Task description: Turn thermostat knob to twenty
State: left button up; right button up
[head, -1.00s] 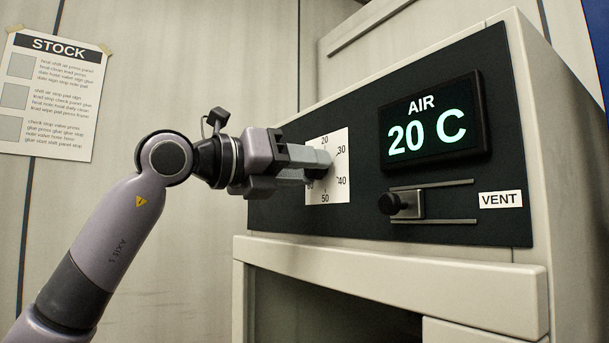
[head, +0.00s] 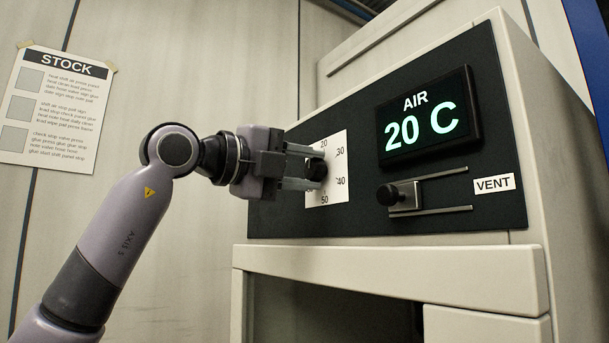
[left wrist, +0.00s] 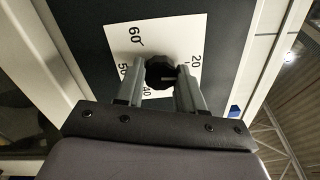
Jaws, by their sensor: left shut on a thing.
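The black thermostat knob (head: 317,170) sits on a white dial plate (head: 340,188) marked with numbers including 20, 30, 40 and 50. My left gripper (head: 308,170) is at the knob, one finger above it and one below, shut on it. In the left wrist view the knob (left wrist: 158,75) lies between the two grey fingers (left wrist: 161,82), with 20 to its right and 60 at upper left. I cannot make out for sure where its pointer stands. The AIR display (head: 429,118) reads 20 C. My right gripper is not in view.
A black slider knob (head: 388,195) on two rails lies right of the dial, with a VENT label (head: 494,184) beside it. A pale ledge (head: 395,275) juts out below the panel. A STOCK sheet (head: 55,110) hangs on the left wall.

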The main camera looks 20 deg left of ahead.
pick_arm(q)
jog(key=shift+n, duration=0.6)
jog(key=o, duration=1)
jog(key=shift+o, duration=0.2)
jog(key=shift+b, duration=0.3)
jog(key=shift+s+a, duration=0.25)
jog(key=shift+s, duration=0.05)
jog(key=b+v, duration=0.1)
jog(key=v, duration=0.5)
jog(key=shift+s+b, duration=0.2)
jog(key=shift+b, duration=0.15)
